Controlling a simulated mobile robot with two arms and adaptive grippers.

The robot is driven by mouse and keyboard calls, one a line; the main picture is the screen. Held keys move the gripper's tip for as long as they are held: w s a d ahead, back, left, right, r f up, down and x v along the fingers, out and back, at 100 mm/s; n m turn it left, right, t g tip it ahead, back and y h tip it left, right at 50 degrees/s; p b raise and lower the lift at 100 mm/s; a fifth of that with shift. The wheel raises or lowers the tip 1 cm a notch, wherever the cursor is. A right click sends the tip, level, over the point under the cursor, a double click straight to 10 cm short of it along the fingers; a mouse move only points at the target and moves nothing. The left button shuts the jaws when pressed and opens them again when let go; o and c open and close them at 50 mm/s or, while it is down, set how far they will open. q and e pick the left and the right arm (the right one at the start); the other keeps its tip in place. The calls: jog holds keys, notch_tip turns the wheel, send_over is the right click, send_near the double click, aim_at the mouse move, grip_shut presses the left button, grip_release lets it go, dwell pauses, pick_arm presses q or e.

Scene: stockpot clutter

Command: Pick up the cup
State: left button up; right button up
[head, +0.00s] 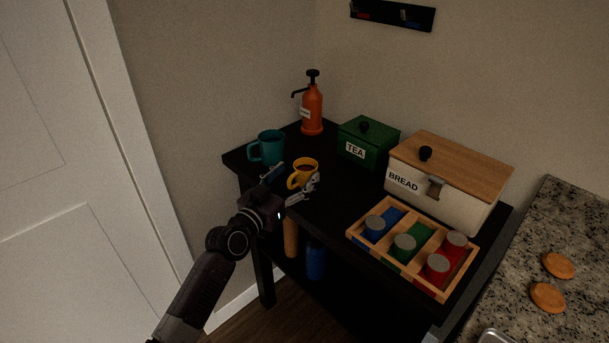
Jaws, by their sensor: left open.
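A yellow cup (305,168) with a dark inside stands upright on the black table (337,203). Its handle points toward the front left. A teal cup (271,147) stands behind it to the left, with its handle on the left. My left gripper (292,184) is open, with one finger near the teal cup's front and the other close in front of the yellow cup. I cannot tell whether a finger touches the yellow cup. My right gripper is not in view.
An orange pump bottle (312,108), a green TEA box (368,144) and a white BREAD box (447,193) stand behind and right. A wooden tray (440,297) holds several coloured jars. A granite counter (560,220) is at right. Items stand below the tabletop.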

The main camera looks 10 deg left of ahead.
aim_at(311, 159)
pick_arm(q)
jog(key=shift+x, duration=2.5)
jog(key=shift+d, duration=0.15)
jog(key=shift+c, duration=0.6)
jog(key=c, duration=1.2)
jog(key=shift+c, duration=0.6)
jog(key=shift+r, duration=0.15)
